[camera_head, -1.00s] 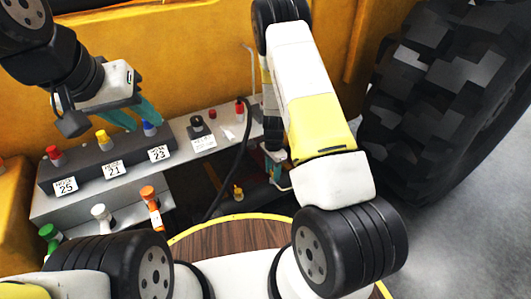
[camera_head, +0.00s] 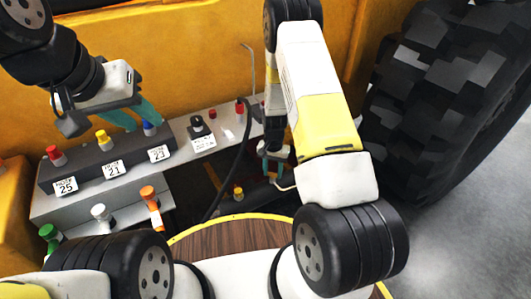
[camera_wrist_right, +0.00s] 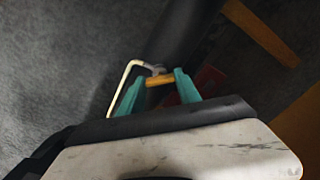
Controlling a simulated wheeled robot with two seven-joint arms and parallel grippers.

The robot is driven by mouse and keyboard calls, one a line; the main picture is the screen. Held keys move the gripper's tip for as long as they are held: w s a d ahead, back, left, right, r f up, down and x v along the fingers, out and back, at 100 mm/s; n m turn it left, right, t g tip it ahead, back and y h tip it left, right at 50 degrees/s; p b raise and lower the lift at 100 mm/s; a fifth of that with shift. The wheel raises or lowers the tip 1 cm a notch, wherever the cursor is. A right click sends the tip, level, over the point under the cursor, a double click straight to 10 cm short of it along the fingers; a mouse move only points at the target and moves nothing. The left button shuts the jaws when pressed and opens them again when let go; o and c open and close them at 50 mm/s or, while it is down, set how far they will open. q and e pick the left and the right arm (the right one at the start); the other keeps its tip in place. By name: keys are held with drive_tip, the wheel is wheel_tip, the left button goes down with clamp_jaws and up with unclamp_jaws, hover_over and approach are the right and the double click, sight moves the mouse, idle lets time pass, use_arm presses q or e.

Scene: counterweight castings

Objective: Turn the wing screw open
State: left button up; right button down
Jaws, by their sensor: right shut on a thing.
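A yellow-orange bar (camera_wrist_right: 159,80), which looks like the wing of the wing screw, lies between the teal fingertips of my right gripper (camera_wrist_right: 158,84) in the right wrist view. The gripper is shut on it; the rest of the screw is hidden. In the head view my right gripper (camera_head: 274,158) is low, behind the forearm, and the screw cannot be made out there. My left gripper (camera_head: 138,116) is at the upper left, its teal fingers apart and empty, over the grey panel near a blue knob (camera_head: 149,128).
A thin bent pale rod (camera_wrist_right: 118,84) runs close beside the right gripper's fingers. A black hose (camera_head: 240,150) hangs left of that gripper. The grey panel (camera_head: 180,133) carries coloured knobs and number tags. A large tyre (camera_head: 440,100) stands at the right.

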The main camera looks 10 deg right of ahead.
sight(273, 173)
drive_tip(key=n, duration=0.4)
drive_tip(key=shift+n, duration=0.3)
drive_tip(key=n, duration=0.4)
drive_tip(key=shift+n, duration=0.4)
drive_tip(key=c, duration=0.8)
unclamp_jaws()
drive_tip(key=shift+c, duration=0.2)
drive_tip(key=shift+r, duration=0.1)
wheel_tip(273, 173, up, 8)
drive_tip(key=shift+f, duration=0.2)
